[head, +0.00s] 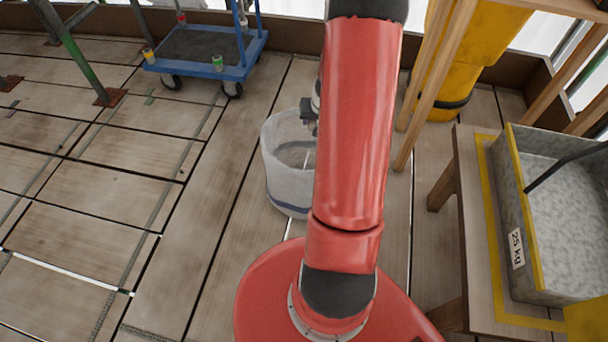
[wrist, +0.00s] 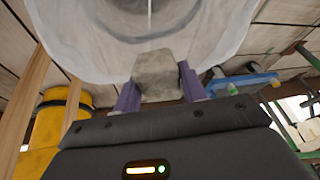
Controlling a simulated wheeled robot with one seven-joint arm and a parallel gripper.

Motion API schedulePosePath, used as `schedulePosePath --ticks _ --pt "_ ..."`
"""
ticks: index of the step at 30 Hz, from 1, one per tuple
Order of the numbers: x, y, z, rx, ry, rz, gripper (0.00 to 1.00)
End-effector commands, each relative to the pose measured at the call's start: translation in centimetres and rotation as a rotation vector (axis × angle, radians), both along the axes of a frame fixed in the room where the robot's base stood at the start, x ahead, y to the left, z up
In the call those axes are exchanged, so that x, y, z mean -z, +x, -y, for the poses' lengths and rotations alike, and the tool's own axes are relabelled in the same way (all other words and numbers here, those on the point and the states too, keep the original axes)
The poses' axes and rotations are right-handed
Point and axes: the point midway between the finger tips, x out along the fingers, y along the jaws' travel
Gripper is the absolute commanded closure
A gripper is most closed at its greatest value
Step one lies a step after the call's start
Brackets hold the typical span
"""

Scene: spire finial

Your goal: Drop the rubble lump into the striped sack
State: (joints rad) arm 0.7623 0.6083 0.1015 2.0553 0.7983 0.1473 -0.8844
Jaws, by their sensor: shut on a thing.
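The striped sack (head: 287,183) stands open on the plank floor, white with a blue band near its base, partly hidden behind my red arm in the head view. In the wrist view the pale sack (wrist: 90,45) fills the top of the picture. The rubble lump (wrist: 156,74) is a grey-brown block between the two purple fingers of my gripper (wrist: 157,88). The gripper is shut on it, with the sack's opening beyond the lump. In the head view my gripper (head: 309,118) is mostly hidden by the arm, near the sack's far right rim. The lump is not visible there.
A blue trolley (head: 208,53) stands beyond the sack to the left. Wooden posts and a yellow chute (head: 458,75) stand behind. The floor at left is mostly clear.

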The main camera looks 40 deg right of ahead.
Motion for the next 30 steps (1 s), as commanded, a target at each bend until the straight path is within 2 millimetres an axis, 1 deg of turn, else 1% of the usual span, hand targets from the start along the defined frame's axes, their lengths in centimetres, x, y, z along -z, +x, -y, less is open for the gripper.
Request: schedulePosePath --ticks 1,10,14,22,23,27,28,30 --pt "0.9 0.0 0.0 0.0 0.001 -0.001 0.87" --pt "4.4 0.0 0.0 0.001 0.0 0.0 0.87" --pt "5.0 0.0 0.0 -0.001 0.0 0.0 0.87" --pt "5.0 0.0 -0.1 -0.001 0.0 0.001 0.87" --pt "5.0 0.0 -0.1 -0.001 0.0 0.001 0.55" --pt "5.0 0.0 -0.1 -0.001 0.0 0.0 0.36" --pt "5.0 0.0 -0.1 -0.001 0.0 0.0 0.33" --pt "5.0 0.0 -0.1 -0.001 0.0 0.0 0.33"
